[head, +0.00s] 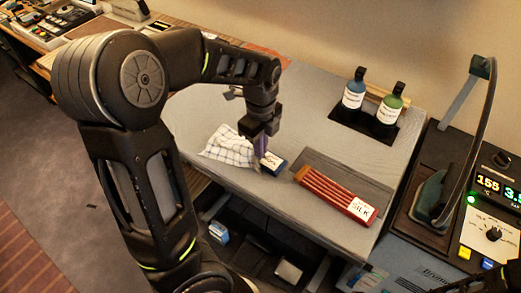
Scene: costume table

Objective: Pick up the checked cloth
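My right gripper is not in view.
A red bundle labelled SILK (337,194) lies on a dark mat to the right. A lamp (485,140) and control panel stand far right. The tabletop left of the cloth is clear.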

